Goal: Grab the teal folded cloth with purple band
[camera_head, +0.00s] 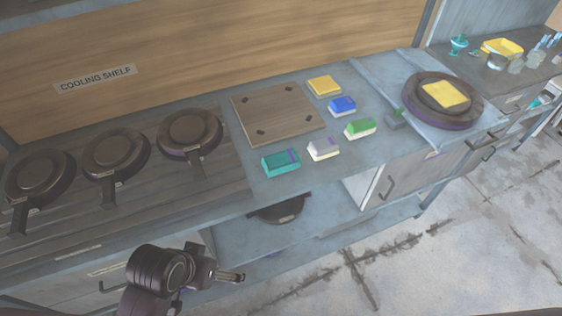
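The teal folded cloth with a purple band (277,163) lies flat on the grey counter near its front edge, left of the white-and-grey block. The purple band is at its right end. My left gripper (236,277) is in front of and below the counter edge, to the lower left of the cloth and well apart from it. It points right and holds nothing that I can see. Its fingers are too small and edge-on to tell their opening. My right gripper is not in view.
A white-and-grey block (323,149), a green one (360,128), a blue one (342,106) and a yellow one (324,86) lie nearby. A wooden board (277,113) is behind the cloth. Round dark presses (116,152) stand left. A shelf (290,243) is below.

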